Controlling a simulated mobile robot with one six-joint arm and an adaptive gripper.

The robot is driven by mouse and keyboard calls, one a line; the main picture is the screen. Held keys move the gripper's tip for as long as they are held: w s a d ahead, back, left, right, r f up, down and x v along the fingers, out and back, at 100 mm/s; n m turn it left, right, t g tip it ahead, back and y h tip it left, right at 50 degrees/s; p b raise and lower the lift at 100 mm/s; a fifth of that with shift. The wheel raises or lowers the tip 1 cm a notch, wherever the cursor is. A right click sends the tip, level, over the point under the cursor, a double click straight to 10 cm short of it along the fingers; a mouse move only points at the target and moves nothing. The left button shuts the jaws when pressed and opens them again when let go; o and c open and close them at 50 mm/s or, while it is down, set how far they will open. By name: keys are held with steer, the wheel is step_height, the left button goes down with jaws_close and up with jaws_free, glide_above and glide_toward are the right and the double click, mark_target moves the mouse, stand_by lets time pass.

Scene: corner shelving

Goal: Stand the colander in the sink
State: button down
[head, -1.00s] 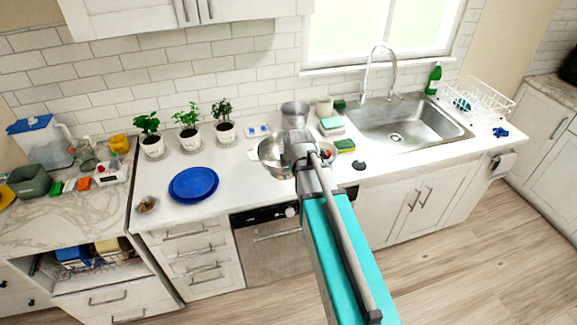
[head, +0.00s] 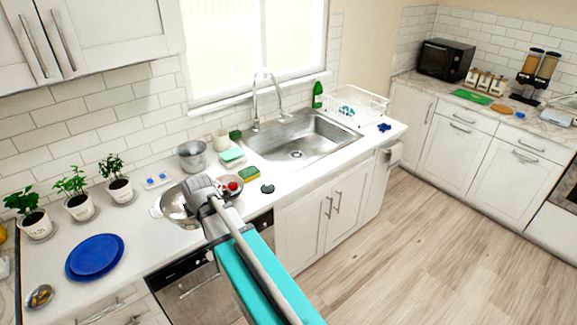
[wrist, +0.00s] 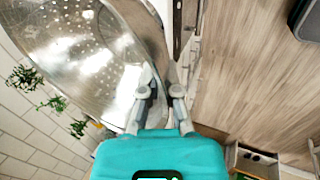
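The metal colander (head: 172,208) is at the counter's front part, left of the sink, partly hidden behind my gripper (head: 205,187). In the wrist view, the perforated colander (wrist: 75,50) fills the upper left. My gripper (wrist: 163,100) has its fingers on either side of the colander's rim and appears shut on it. The colander looks tilted; whether it clears the counter is hard to tell. The steel sink (head: 312,136) is to the right, with its faucet (head: 264,100) behind. The visible basin is empty.
A dish rack (head: 350,104) and green bottle (head: 317,95) stand beyond the sink. Blue plates (head: 95,257) lie left.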

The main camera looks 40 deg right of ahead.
steer(key=shift+f+b, duration=1.8)
steer(key=shift+f, duration=0.45)
steer(key=shift+s, duration=0.1)
